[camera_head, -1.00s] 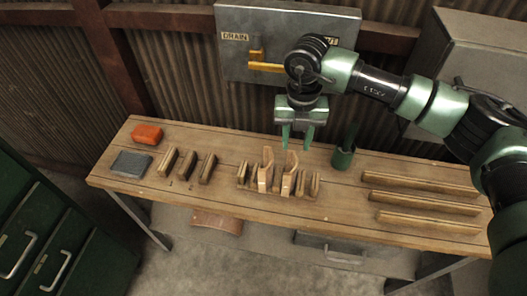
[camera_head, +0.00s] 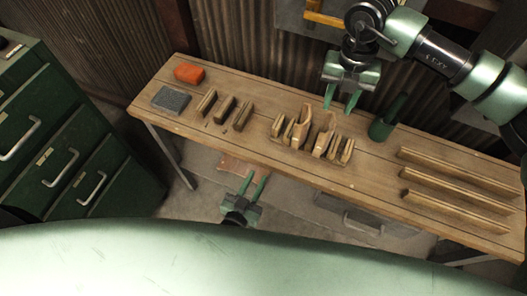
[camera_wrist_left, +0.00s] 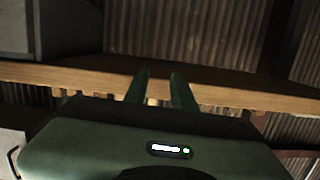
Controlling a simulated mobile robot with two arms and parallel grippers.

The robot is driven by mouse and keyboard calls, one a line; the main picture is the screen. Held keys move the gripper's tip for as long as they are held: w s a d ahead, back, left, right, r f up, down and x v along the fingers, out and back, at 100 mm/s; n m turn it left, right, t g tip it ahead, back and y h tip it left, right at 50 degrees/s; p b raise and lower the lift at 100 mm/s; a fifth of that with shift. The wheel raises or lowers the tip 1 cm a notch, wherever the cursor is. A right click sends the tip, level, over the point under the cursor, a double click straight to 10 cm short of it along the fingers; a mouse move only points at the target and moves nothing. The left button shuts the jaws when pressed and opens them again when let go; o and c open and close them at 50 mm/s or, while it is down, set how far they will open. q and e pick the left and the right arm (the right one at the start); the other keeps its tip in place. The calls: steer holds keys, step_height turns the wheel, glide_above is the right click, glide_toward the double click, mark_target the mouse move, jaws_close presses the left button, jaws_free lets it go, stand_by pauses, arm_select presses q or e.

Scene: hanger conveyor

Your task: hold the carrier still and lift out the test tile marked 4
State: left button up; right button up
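A wooden rack (camera_head: 308,154), which looks like the carrier, sits mid-bench and holds several upright tan tiles, two of them taller. No number is readable, so I cannot tell which tile is marked 4. My right gripper (camera_head: 338,109) is open and empty, above and behind the rack's right half. My left gripper (camera_head: 258,177) is open and empty, low in front of the bench's front edge. In the left wrist view its two fingers (camera_wrist_left: 161,84) stand apart, with the bench edge beyond them.
On the wooden bench (camera_head: 270,118) are three loose wooden blocks (camera_head: 224,109), a grey slab (camera_head: 171,100), an orange block (camera_head: 189,73), a dark green cup (camera_head: 380,129) right of the rack, and three long wooden rails (camera_head: 455,188) at the right. Green drawers (camera_head: 60,150) stand at left.

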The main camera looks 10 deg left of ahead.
arm_select(q)
steer(key=t, duration=0.2)
glide_toward(275, 131)
steer(key=shift+h, duration=0.4)
steer(key=x, duration=0.8)
steer(key=shift+a, duration=0.25)
steer(key=shift+x, duration=0.8)
steer(key=shift+f, duration=0.1)
